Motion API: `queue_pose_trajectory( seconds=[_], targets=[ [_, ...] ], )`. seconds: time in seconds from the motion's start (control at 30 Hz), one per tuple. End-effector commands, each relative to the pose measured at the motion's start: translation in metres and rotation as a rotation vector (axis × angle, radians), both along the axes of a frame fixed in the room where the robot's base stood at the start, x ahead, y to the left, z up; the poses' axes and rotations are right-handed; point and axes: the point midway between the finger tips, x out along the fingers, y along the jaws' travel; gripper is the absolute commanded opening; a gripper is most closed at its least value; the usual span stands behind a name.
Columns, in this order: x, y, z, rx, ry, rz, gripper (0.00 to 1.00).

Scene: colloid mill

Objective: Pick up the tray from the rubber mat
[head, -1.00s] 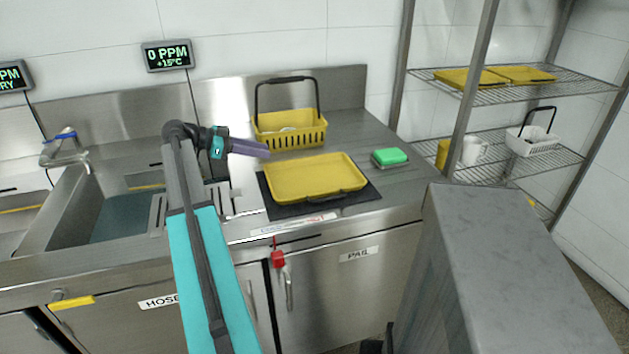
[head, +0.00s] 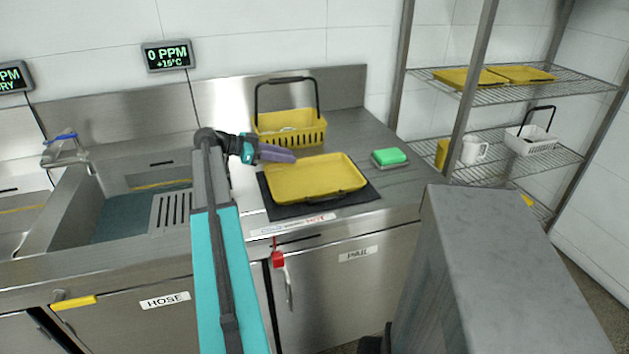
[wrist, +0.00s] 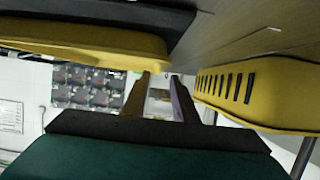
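The yellow tray (head: 318,178) lies flat on the black rubber mat (head: 330,208) on the steel counter. My gripper (head: 293,157) has purple fingers and is at the tray's back left edge, in front of the yellow basket. In the wrist view the two fingers (wrist: 162,77) stand apart with background showing between them. The tray (wrist: 95,45) fills the upper left there, its edge close to the fingertips, and the mat (wrist: 110,15) is above it in the picture. Whether the fingers touch the tray I cannot tell.
A yellow basket (head: 290,130) with a raised dark handle stands behind the tray; it is right of the fingers in the wrist view (wrist: 235,95). A green block (head: 390,156) lies right of the mat. The sink (head: 125,215) is at left, a wire rack (head: 530,92) at right.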

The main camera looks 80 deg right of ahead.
Motion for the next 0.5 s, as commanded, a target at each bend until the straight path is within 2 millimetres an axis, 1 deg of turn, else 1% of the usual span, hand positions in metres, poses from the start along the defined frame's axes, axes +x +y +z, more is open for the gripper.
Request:
queue_pose_trajectory(
  seconds=[0.33, 0.5],
  targets=[
    [-0.002, 0.0, -0.001, 0.0, 0.0, -0.001, 0.26],
    [-0.011, -0.003, -0.004, 0.001, 0.0, -0.003, 0.26]
  ],
)
